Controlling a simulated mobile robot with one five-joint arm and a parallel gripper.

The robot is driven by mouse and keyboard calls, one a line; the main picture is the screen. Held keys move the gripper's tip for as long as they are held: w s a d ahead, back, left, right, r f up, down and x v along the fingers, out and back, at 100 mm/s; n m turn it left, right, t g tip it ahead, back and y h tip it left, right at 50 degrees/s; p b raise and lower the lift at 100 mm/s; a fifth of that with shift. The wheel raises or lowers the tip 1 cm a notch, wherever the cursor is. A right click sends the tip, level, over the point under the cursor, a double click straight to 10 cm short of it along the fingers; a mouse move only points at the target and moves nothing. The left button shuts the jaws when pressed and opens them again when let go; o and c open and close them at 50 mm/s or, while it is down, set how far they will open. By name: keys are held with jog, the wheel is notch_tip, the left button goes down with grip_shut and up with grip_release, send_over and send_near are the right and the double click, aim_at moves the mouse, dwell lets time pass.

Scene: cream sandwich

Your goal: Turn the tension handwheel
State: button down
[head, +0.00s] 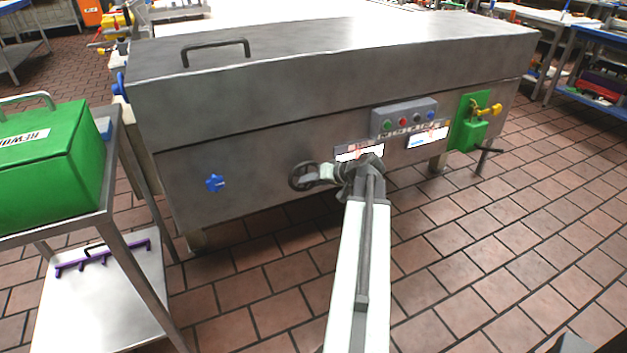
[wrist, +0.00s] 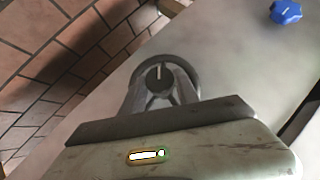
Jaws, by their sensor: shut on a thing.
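The tension handwheel (head: 304,177) is a dark grey spoked wheel on the front of the large steel machine, left of centre in the head view. My gripper (head: 322,174) reaches it from the right, and its jaws are shut on the wheel. In the wrist view the handwheel (wrist: 158,78) shows beyond my gripper's body, with a pale line on its hub.
A blue knob (head: 215,183) sits left of the wheel. A panel of coloured buttons (head: 404,118) and a green box (head: 469,121) with a yellow handle are to the right. A steel cart (head: 110,215) stands at left. The tiled floor at right is clear.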

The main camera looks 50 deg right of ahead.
jog(key=shift+a+f, duration=0.1)
jog(key=c, duration=0.9)
grip_release()
jog(key=p+v, duration=0.4)
jog(key=v, duration=0.3)
jog(key=shift+s+r+p, duration=0.25)
jog(key=shift+s+p, duration=0.05)
jog(key=shift+s, duration=0.05)
